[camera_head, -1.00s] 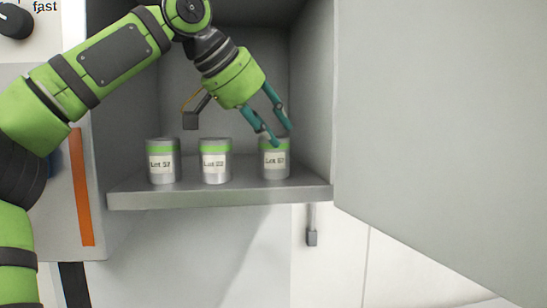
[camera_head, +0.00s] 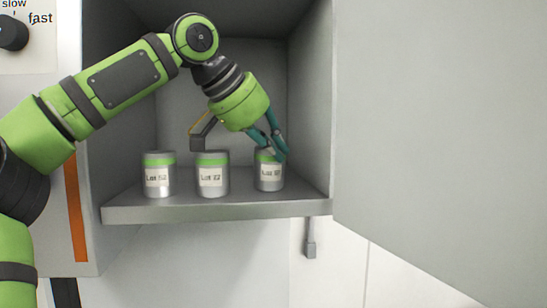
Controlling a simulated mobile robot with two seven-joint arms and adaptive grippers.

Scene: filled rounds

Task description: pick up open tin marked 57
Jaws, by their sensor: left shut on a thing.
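Three grey metal tins with a green band and a white "Lot" label stand upright in a row on the cabinet shelf in the head view: a left tin (camera_head: 159,176), a middle tin (camera_head: 212,176) and a right tin (camera_head: 269,176). The label digits are too blurred to tell surely which is 57. My left gripper (camera_head: 277,154) reaches down from above, its teal fingers shut on the rim of the right tin. That tin still appears to rest on the shelf. The tins' tops show too little to tell which are open. My right gripper is not in view.
The grey shelf (camera_head: 220,208) has a raised front edge. The cabinet's side wall (camera_head: 312,110) is close to the right tin, and a large grey door panel (camera_head: 440,120) stands open at right. A control knob (camera_head: 12,33) is at top left.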

